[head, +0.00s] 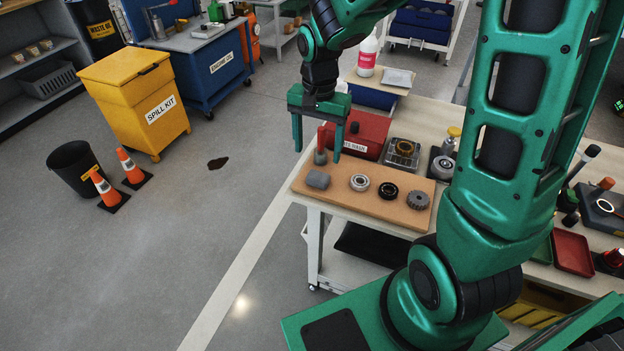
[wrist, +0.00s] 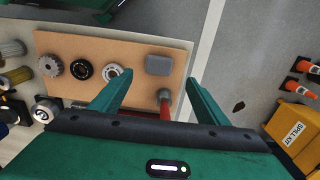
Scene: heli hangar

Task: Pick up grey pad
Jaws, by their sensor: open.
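The grey pad (head: 318,179) is a small rounded grey block at the left end of a tan board (head: 382,206) on the workbench. It also shows in the wrist view (wrist: 158,65), ahead of the fingertips. My gripper (head: 317,148) points down above the left end of the bench, open and empty, with its green fingers spread. In the wrist view the two fingertips (wrist: 158,80) lie to either side of the pad's line. The pad is apart from both fingers.
A red-handled tool (head: 321,146) with a grey end stands close behind the pad. A bearing (head: 360,182), a black ring (head: 388,190) and a gear (head: 418,200) lie right of it. A red case (head: 370,130) stands behind. Open floor lies left of the bench.

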